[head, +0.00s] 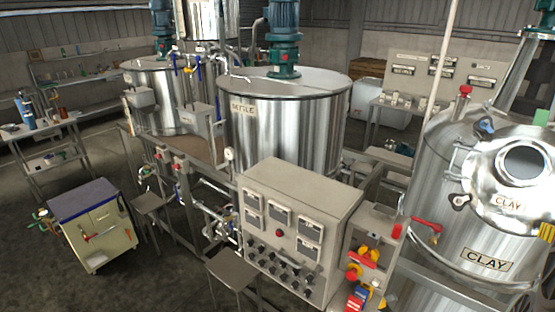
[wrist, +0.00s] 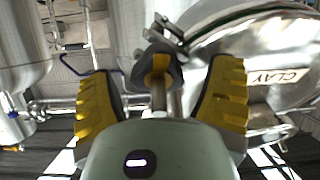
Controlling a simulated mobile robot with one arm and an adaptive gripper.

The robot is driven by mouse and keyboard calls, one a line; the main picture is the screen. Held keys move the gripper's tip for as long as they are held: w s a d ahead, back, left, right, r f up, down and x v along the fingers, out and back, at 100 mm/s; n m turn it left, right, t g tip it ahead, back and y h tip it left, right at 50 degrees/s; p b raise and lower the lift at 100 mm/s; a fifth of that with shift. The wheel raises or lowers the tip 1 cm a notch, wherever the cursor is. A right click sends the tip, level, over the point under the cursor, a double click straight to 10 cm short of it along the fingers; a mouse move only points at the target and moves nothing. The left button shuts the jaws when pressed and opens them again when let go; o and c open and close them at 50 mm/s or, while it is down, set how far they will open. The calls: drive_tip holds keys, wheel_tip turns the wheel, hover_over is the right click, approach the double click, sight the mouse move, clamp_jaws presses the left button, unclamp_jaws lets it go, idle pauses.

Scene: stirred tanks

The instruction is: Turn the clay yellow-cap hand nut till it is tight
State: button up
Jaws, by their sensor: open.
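The hand nut with the yellow cap (wrist: 158,72) shows in the wrist view as a dark lobed knob with a yellow-orange middle, on a metal stem beside the clay tank's lid (wrist: 235,40). My gripper (wrist: 162,66) is open, its two ridged yellow fingers standing left and right of the nut with a gap on each side. In the head view the clay lid (head: 480,190) is on the clay tank (head: 450,250) at right. A ridged yellow piece at the right edge looks like one of my fingers; the nut cannot be made out there.
A blue cap (head: 487,127) and a green cap (head: 541,117) sit around the clay lid. A grey control cabinet (head: 290,225) stands in the middle. Open floor lies at left, around a tool cart (head: 92,225).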

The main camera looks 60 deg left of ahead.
drive_tip(key=shift+c, duration=0.2)
drive_tip(key=c, duration=1.2)
drive_tip(key=shift+o, duration=0.2)
drive_tip(key=shift+d+m, duration=0.1)
drive_tip(key=shift+m, duration=0.4)
drive_tip(key=m+h+p, duration=0.1)
drive_tip(key=m+p, duration=0.1)
drive_tip(key=m, duration=0.4)
drive_tip(key=shift+d+r, duration=0.1)
drive_tip(key=shift+d, duration=0.05)
drive_tip(key=m+h+p, duration=0.1)
drive_tip(key=m+p, duration=0.2)
drive_tip(key=m, duration=0.3)
drive_tip(key=m+p, duration=0.1)
drive_tip(key=m, duration=0.2)
drive_tip(key=m+h+p, duration=0.1)
drive_tip(key=m, duration=0.2)
drive_tip(key=shift+d+f+g, duration=0.2)
drive_tip(key=shift+g, duration=0.2)
drive_tip(key=shift+a+f+m+g, duration=0.1)
drive_tip(key=shift+m+g, duration=0.15)
drive_tip(key=shift+m, duration=1.05)
drive_tip(key=shift+a+f+m+g, duration=0.1)
drive_tip(key=shift+m+g, duration=0.15)
drive_tip(key=shift+m, duration=1.05)
drive_tip(key=shift+s, duration=0.1)
